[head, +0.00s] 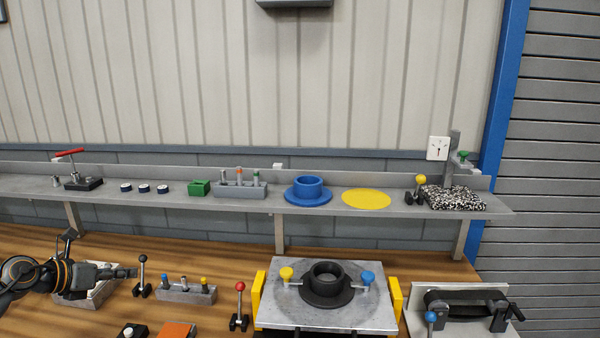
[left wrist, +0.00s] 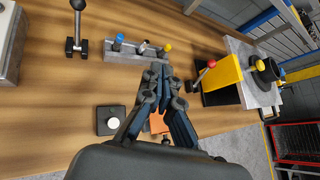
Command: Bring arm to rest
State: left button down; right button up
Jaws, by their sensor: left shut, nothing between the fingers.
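My left arm comes in from the left in the head view, and its gripper (head: 128,272) is over the left part of the wooden bench. In the left wrist view the gripper (left wrist: 158,75) points away over the bench, with its fingers together and nothing between them. The fingertips show just in front of the grey block with blue and yellow knobs (head: 186,292), which also shows in the left wrist view (left wrist: 135,56). In the head view the gripper is beside a black-knobbed lever (head: 142,274). My right gripper is not in view.
A metal plate (head: 370,312) bears a black flanged ring (head: 326,284). A red-knobbed lever (head: 239,306), an orange block (head: 178,330) and a black box with a white button (head: 132,331) stand nearby. A shelf (head: 110,207) holds a blue flanged ring (head: 308,191) and a yellow disc (head: 366,199).

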pick_arm(q)
jog(key=s+d+f+n+t, duration=0.1)
jog(key=s+d+n+t, duration=0.2)
jog(key=d+n+t, duration=0.95)
jog(key=s+d+f+n+g+y, duration=0.2)
jog(key=s+f+n+g+y, duration=0.3)
jog(key=s+f+n, duration=0.4)
jog(key=s+d+f+n+g+y, duration=0.2)
jog(key=s+f+n+g+y, duration=0.1)
jog(key=s+f+n+g, duration=0.55)
jog(key=s+d+f+n+g+h, duration=0.1)
jog(key=s+n+g, duration=0.1)
jog(key=s, duration=0.5)
jog(key=s+d+f+n+g, duration=0.1)
jog(key=s+d+n+g, duration=0.15)
jog(key=s, duration=0.35)
jog(key=s+d+f+n+g+h, duration=0.1)
jog(key=s+f+n, duration=0.15)
jog(key=s, duration=0.45)
notch_tip(320, 180, down, 24)
jog(key=f+g, duration=0.1)
jog(key=g, duration=0.1)
jog(key=s+a+f, duration=0.1)
jog(key=s+f, duration=0.7)
jog(key=s, duration=0.1)
jog(key=s+a+f, duration=0.2)
jog(key=s+f, duration=0.6)
jog(key=shift+s+a+m+g, duration=0.3)
jog(key=shift+s+g, duration=0.05)
